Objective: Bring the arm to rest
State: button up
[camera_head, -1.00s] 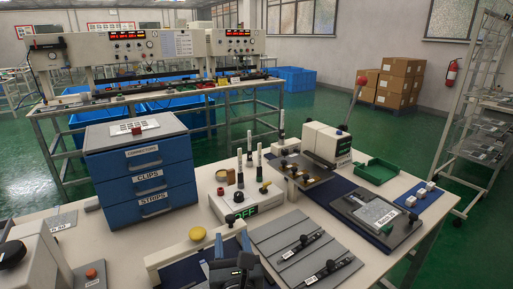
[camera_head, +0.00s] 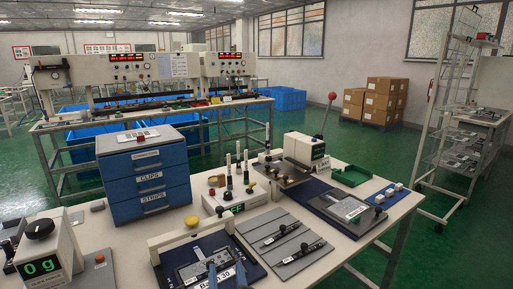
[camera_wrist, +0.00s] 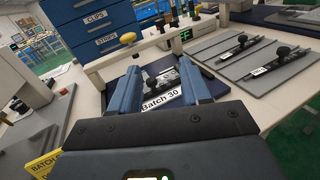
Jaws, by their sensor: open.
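My gripper (camera_head: 226,266) shows at the bottom of the head view, its two blue fingers apart and nothing between them. In the wrist view my gripper (camera_wrist: 158,72) points forward with its fingers spread above a blue mat. On this mat lies a grey plate with a dark fitting (camera_wrist: 165,78) and a white label reading Batch 30 (camera_wrist: 160,101). The same plate (camera_head: 205,268) shows in the head view, partly behind the fingers. I cannot tell the exact height of the fingers above it.
A pale frame with a yellow knob (camera_head: 192,221) stands just behind the mat. A scale reading 0 g (camera_head: 42,266) is at the left. A blue drawer unit (camera_head: 148,180), a grey slotted tray (camera_head: 283,235) and a press with a red-knobbed lever (camera_head: 303,148) share the bench.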

jog(key=s+d+f+m+g, duration=0.1)
jog(key=s+d+f+m, duration=0.25)
jog(key=s+m, duration=0.35)
jog(key=s+d+f+m+g, duration=0.1)
jog(key=s+d+f+m, duration=0.1)
jog(key=s+d+m, duration=0.35)
jog(key=s+d+f+m, duration=0.25)
jog(key=s+m, duration=0.45)
jog(key=s, duration=0.4)
jog(key=s+d+r+m+h, duration=0.2)
jog(key=s+d+r+m, duration=0.3)
jog(key=s+d+m, duration=0.3)
jog(key=s+d+r+m+h, duration=0.1)
jog(key=s+d+r+m, duration=0.4)
jog(key=s+d+m, duration=0.3)
jog(key=s+m, duration=0.2)
jog(key=s, duration=0.2)
jog(key=shift+s+r+g+h, duration=0.15)
jog(key=shift+r+g+h, duration=0.15)
jog(key=shift+r+h, duration=0.1)
